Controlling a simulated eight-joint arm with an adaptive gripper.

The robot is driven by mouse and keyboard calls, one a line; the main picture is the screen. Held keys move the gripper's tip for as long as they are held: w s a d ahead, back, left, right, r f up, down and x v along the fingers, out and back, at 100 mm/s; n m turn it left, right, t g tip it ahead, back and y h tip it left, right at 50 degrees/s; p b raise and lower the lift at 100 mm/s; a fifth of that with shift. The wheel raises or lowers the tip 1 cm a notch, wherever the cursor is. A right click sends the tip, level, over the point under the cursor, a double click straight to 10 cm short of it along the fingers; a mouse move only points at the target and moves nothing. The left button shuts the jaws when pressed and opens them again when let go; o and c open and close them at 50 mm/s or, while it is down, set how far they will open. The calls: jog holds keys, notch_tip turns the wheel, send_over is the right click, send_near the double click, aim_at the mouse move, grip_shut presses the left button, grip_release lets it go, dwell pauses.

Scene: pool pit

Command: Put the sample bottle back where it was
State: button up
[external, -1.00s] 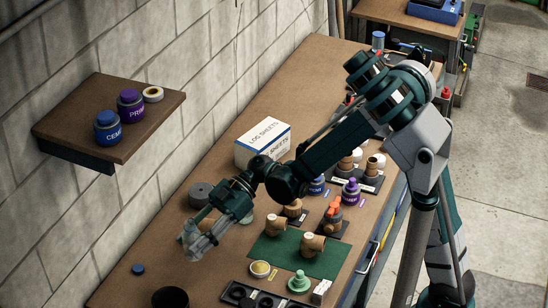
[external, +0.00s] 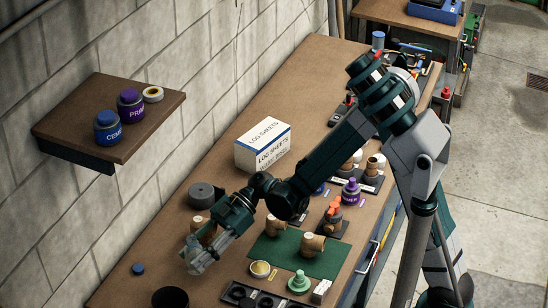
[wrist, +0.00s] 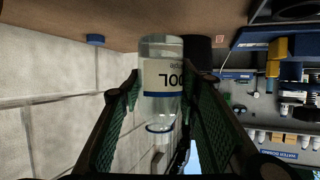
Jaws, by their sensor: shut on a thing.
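In the external view the bottle (external: 193,266) is a pale shape at the fingertips, over the left part of the workbench (external: 160,250). Whether its base touches the bench is unclear.
A blue cap (external: 138,269) lies on the bench to the left. A black cup (external: 170,298) stands in front of my gripper. A grey roll (external: 205,194) and brown fittings (external: 312,244) on a green mat (external: 270,257) are nearby. A wall shelf (external: 70,135) holds jars.

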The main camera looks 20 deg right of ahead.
jog(key=shift+f, duration=0.1)
jog(key=shift+f+b, duration=0.45)
jog(key=shift+f, duration=1.35)
jog(key=shift+f, duration=0.15)
jog(key=o, duration=1)
jog(key=shift+c, duration=0.2)
jog(key=shift+r, duration=0.25)
jog(key=p+v, duration=0.2)
jog(key=v, duration=1)
